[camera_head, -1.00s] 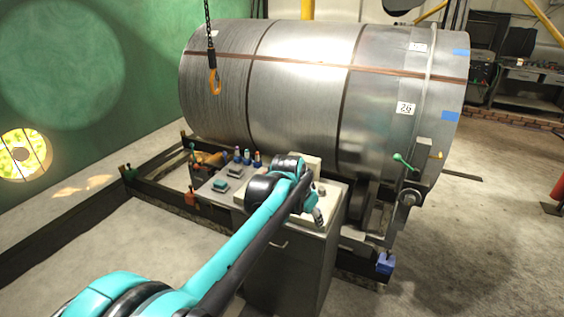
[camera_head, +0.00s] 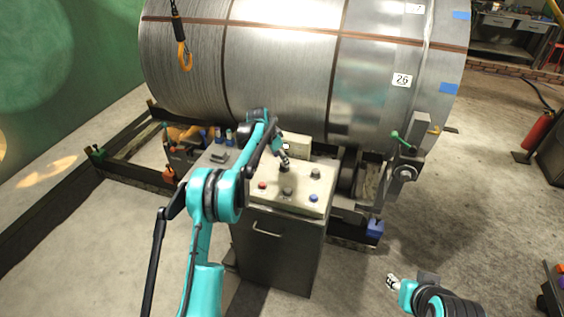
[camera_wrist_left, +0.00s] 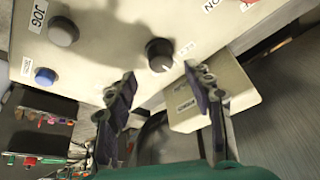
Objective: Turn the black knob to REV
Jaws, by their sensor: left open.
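The control panel (camera_head: 275,202) tops a grey cabinet. In the left wrist view a round black knob (camera_wrist_left: 160,54) sits near the panel corner; the label beside it is only partly readable. It appears to be the dark knob at the panel's back right (camera_head: 315,173) in the head view. My left gripper (camera_head: 283,156) is above the panel's back edge; in the wrist view its fingers (camera_wrist_left: 160,90) are apart and empty, with the knob beyond their tips. My right gripper (camera_head: 393,283) is low at the lower right; its jaws are too small to judge.
The panel also has a red button (camera_head: 262,185), a blue button (camera_head: 313,198) and a grey one labelled JOG (camera_wrist_left: 63,31). A small beige box (camera_wrist_left: 205,95) stands by the panel's back edge. A large metal coil (camera_head: 290,70) is behind.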

